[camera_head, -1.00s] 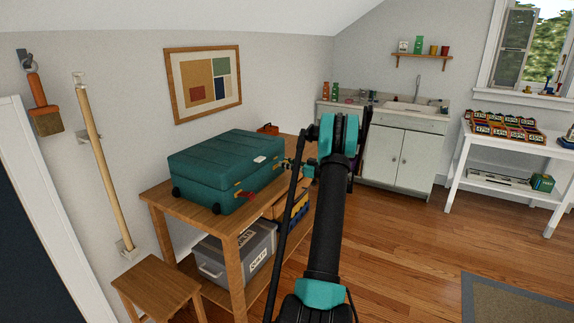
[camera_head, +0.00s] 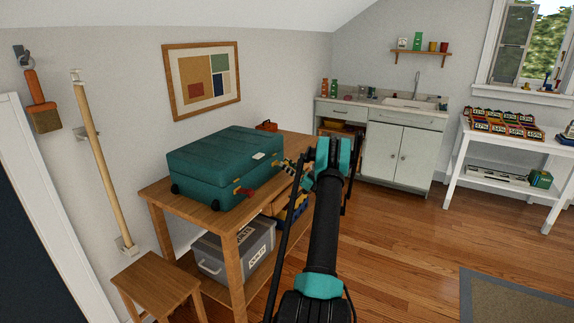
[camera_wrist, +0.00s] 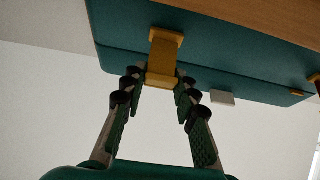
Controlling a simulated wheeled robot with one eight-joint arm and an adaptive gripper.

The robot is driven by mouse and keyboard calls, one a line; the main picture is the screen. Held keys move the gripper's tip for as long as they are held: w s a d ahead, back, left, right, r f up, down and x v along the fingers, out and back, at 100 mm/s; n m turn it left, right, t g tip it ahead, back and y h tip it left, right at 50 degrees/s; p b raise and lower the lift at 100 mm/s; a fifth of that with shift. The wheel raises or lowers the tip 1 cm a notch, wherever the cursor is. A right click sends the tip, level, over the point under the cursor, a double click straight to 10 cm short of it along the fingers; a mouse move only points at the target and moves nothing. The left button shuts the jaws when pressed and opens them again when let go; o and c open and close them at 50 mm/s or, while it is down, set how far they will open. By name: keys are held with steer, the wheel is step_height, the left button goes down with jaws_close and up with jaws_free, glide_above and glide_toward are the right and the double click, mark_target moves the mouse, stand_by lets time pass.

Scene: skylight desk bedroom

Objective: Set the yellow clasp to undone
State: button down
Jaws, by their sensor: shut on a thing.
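A teal suitcase (camera_head: 222,163) lies flat and closed on a wooden table. In the wrist view, a yellow clasp (camera_wrist: 163,48) stands out from the case's teal side (camera_wrist: 115,38) across its seam. My gripper (camera_wrist: 160,82) has its fingertips on both sides of the clasp's near end, closed on it. In the head view, my gripper (camera_head: 291,168) is at the case's right end, and my arm and the fingers partly hide this clasp. Another yellow clasp (camera_head: 237,190) and a red handle (camera_head: 247,193) show on the front side.
The wooden table (camera_head: 218,219) has a grey lidded bin (camera_head: 222,262) on its lower shelf. A wooden stool (camera_head: 157,283) stands at the front left. An orange-red box (camera_head: 267,126) sits behind the case.

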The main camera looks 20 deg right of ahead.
steer(key=shift+f+t, duration=0.25)
steer(key=shift+t, duration=0.05)
stand_by(0.4)
steer(key=c, duration=1.2)
jaws_free()
steer(key=shift+o, duration=0.2)
steer(key=shift+s+d, duration=0.1)
steer(key=v, duration=1.1)
steer(key=shift+s+d+f, duration=0.15)
steer(key=shift+d+f, duration=0.05)
steer(key=shift+f, duration=0.2)
